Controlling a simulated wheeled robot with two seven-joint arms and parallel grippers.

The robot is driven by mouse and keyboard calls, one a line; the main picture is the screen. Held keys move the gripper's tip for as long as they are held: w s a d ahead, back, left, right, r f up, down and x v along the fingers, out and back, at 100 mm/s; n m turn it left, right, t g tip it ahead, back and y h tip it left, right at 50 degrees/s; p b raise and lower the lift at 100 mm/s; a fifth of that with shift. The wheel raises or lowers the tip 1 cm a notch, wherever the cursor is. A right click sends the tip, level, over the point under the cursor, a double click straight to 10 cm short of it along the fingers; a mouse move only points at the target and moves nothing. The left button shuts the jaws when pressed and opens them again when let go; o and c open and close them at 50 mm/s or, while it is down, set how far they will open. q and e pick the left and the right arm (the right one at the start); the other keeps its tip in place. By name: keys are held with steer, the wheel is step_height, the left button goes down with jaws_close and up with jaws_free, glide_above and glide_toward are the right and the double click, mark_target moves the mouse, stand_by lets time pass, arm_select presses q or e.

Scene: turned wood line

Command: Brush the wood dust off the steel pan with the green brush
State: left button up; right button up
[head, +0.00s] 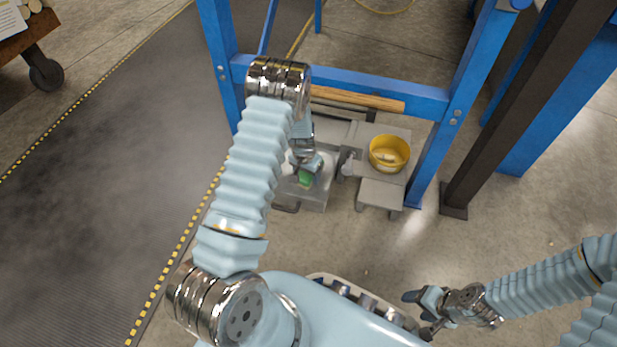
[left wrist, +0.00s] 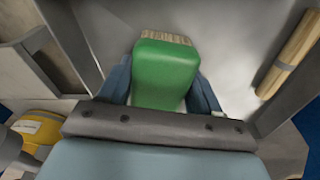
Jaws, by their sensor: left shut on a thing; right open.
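My left gripper (head: 304,169) is shut on the green brush (head: 306,179), low over the steel pan (head: 318,197) inside the blue frame. In the left wrist view the green brush (left wrist: 165,72) sits between the two blue fingers, its pale bristles pointing away from me. The grey sheet of the pan (left wrist: 235,35) spreads behind it. I cannot tell whether the bristles touch the pan. No wood dust can be made out; my arm hides part of the pan. My right gripper (head: 420,312) is open and empty at the lower right, well away from the pan.
A yellow bucket (head: 389,152) stands on a grey stand right of the pan. A wooden bar (head: 355,99) lies along the crossbeam of the blue frame (head: 385,85). Blue posts and a dark post (head: 525,95) bound the space.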

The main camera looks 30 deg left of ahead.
arm_select(q)
steer(key=shift+w+a, duration=0.1)
steer(key=shift+w, duration=0.35)
steer(key=shift+w+d, duration=0.2)
steer(key=shift+d, duration=0.7)
steer(key=shift+w+d, duration=0.2)
steer(key=shift+d, duration=0.65)
steer(key=shift+s+a+f+b, duration=0.1)
steer(key=shift+s+a+b, duration=0.15)
steer(key=shift+a, duration=0.65)
steer(key=shift+s+a+b, duration=0.15)
steer(key=shift+s+a, duration=0.05)
steer(key=shift+a, duration=0.65)
